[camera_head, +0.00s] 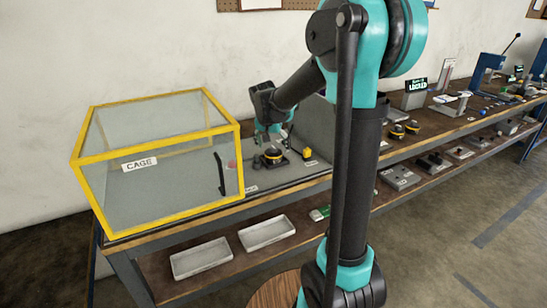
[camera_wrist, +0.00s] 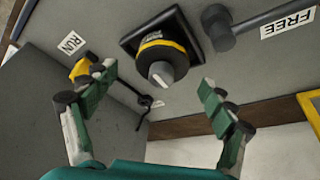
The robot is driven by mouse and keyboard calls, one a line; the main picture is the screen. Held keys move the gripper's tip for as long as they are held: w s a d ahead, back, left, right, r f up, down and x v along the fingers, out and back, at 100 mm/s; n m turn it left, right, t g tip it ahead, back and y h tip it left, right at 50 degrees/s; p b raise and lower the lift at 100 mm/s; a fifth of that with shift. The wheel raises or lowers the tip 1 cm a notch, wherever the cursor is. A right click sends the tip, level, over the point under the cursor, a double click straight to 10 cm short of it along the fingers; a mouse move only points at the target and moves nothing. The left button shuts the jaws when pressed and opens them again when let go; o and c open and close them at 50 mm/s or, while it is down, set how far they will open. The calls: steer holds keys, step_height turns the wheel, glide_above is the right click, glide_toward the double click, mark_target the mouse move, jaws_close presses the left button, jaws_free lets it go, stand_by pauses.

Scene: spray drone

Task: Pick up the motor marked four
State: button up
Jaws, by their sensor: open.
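A black motor with a yellow ring and a grey tip (camera_wrist: 160,62) sits on a square black mount in the wrist view. It also shows in the head view (camera_head: 273,156), on the grey part of the bench. Two more black-and-yellow motors (camera_head: 397,131) and (camera_head: 412,127) stand further right on the bench. I can read no number on any of them. My gripper (camera_wrist: 152,80) is open and empty, its fingers on either side of the mounted motor in the picture but apart from it. In the head view my gripper (camera_head: 268,128) is above the mount.
A clear yellow-framed box labelled CAGE (camera_head: 178,193) stands to the left. A small yellow part (camera_head: 307,153) is right of the mount. A "FREE" label (camera_wrist: 288,24) and a "RUN" label (camera_wrist: 71,42) lie nearby. Empty trays (camera_head: 267,233) are on the lower shelf.

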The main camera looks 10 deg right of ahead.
mark_target(273, 148)
steer(key=shift+x, duration=1.8)
steer(key=shift+w+a, duration=0.1)
steer(key=shift+c, duration=0.5)
steer(key=c, duration=1.7)
